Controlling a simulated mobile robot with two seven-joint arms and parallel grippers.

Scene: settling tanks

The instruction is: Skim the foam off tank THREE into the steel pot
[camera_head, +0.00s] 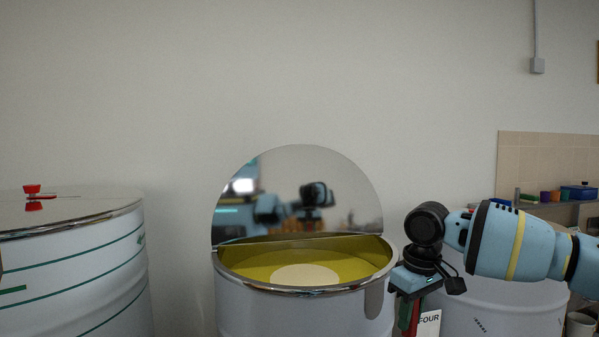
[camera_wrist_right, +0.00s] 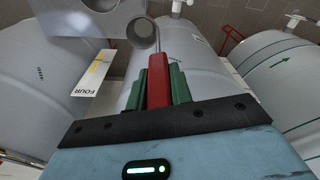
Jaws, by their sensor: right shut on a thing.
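An open tank (camera_head: 300,312) stands in the middle of the head view, its half lid (camera_head: 298,190) raised like a mirror. It holds yellow liquid (camera_head: 245,264) with a pale, foam-like patch (camera_head: 306,274) near the front. No number shows on this tank. My right gripper (camera_head: 408,318) points down just right of its rim. Its green fingers are shut on a red handle (camera_wrist_right: 158,80), seen in the right wrist view.
A closed tank (camera_head: 75,285) with a red knob (camera_head: 32,189) stands at the left. Another tank (camera_head: 500,310) stands behind my right arm, near a sign reading FOUR (camera_head: 429,323). A counter at the far right bears a blue pot (camera_head: 579,191).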

